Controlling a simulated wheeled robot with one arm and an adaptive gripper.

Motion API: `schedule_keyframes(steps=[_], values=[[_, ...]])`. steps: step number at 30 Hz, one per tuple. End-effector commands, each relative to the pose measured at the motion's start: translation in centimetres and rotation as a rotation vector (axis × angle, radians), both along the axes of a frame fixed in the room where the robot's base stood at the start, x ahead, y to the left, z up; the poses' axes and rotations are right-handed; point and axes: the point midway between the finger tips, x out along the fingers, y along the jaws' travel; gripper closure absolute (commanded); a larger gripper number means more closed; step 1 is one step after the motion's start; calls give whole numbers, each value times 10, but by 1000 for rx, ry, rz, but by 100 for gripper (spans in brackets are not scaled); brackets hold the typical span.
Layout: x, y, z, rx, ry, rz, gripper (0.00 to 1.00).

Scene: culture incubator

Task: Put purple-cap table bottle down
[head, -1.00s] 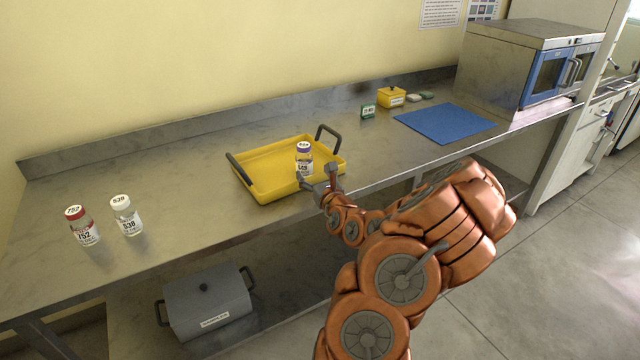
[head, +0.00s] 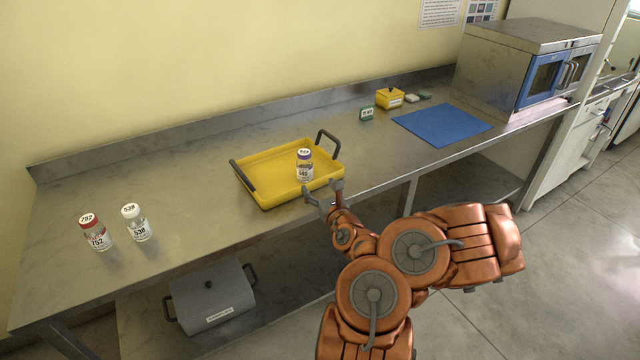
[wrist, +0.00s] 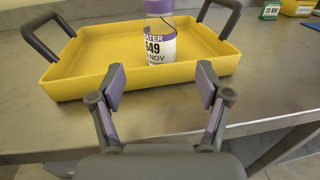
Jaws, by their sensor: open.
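The purple-cap bottle (head: 304,165) stands upright in the yellow tray (head: 262,198), toward its right side. In the wrist view the bottle (wrist: 160,45) shows its label and a purple band, with its top cut off by the frame edge. My gripper (head: 322,192) is at the front edge of the tray. In the wrist view my gripper (wrist: 160,88) is open and empty, its fingers apart in front of the tray's near wall (wrist: 150,72). The bottle stands beyond the fingertips, not between them.
A red-cap bottle (head: 95,234) and a white-cap bottle (head: 135,222) stand at the left of the steel bench (head: 190,185). A blue mat (head: 441,125), a small yellow box (head: 390,98) and the incubator (head: 520,70) are to the right. A grey lidded box (head: 212,295) sits below.

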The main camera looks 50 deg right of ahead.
Motion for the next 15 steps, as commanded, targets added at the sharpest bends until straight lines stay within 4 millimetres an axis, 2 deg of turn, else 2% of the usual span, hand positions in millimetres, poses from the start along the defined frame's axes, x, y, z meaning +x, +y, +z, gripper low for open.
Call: schedule_keyframes(steps=[7, 10, 13, 15], values=[[0, 2, 2, -8, -2, 4, 24], [12, 15, 17, -45, -16, 49, 24], [36, 49, 51, -131, -52, 158, 24], [56, 86, 81, -213, -87, 265, 24]])
